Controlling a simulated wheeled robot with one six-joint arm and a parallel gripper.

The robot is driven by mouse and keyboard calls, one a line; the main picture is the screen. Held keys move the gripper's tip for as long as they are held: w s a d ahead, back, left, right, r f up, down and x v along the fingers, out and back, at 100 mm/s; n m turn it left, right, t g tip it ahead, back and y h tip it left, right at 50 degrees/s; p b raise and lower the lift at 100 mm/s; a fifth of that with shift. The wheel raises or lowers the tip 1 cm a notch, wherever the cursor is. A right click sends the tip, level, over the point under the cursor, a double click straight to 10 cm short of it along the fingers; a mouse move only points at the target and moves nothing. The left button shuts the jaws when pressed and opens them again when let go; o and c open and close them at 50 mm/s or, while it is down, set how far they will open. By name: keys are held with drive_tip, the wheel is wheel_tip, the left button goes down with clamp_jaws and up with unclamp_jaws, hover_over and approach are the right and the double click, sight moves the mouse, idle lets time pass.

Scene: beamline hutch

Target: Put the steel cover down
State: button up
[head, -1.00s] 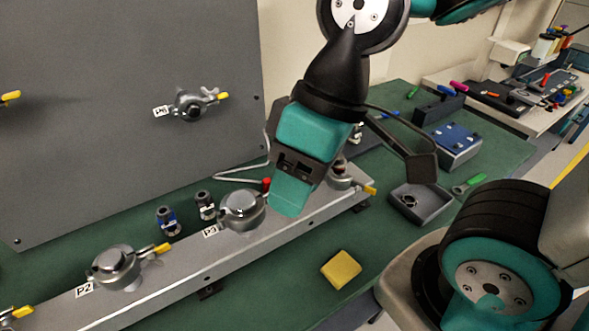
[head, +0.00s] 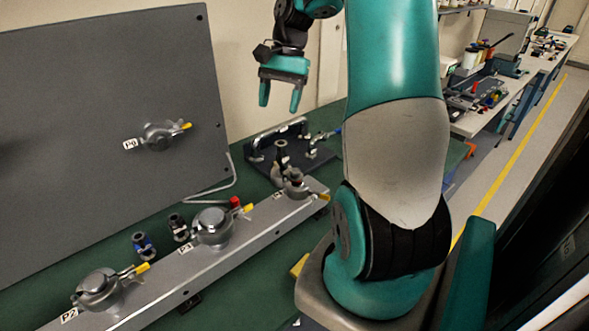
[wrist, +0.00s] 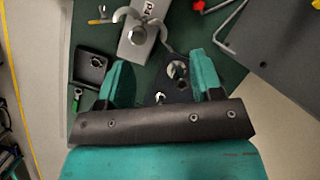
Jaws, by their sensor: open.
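My gripper (head: 280,103) is high above the far end of the green bench, with its teal fingers spread and nothing between them. In the wrist view the open fingers (wrist: 160,62) point down over a dark base plate (wrist: 158,92). A shiny steel piece (wrist: 177,70) shows on that plate between the fingers; I cannot tell whether it is the steel cover. Round steel covers sit on port P2 (head: 98,284) and port P3 (head: 212,222) of the rail. The end port (head: 296,186) stands below my gripper; in the wrist view its clamp arms (wrist: 138,34) are spread.
The grey panel (head: 105,120) with port P6 (head: 158,136) rises at the left. Two small dark fittings (head: 143,244) stand behind the rail (head: 240,246). Free air surrounds my gripper.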

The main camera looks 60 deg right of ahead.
drive_tip(key=s+d+f+m, duration=0.1)
drive_tip(key=s+d+m, duration=0.3)
drive_tip(key=d, duration=0.4)
drive_tip(key=p, duration=0.2)
hover_over(296, 170)
drive_tip(key=d, duration=0.3)
wheel_tip(296, 170, down, 10)
drive_tip(key=shift+p+x, duration=1.15)
drive_tip(key=shift+x, duration=2.1)
drive_tip(key=shift+a+r, duration=0.1)
drive_tip(key=shift+a, duration=0.05)
drive_tip(key=c, duration=0.9)
drive_tip(key=shift+r, duration=0.1)
wheel_tip(296, 170, up, 20)
drive_tip(key=shift+f+b, duration=0.1)
drive_tip(key=shift+b, duration=1.05)
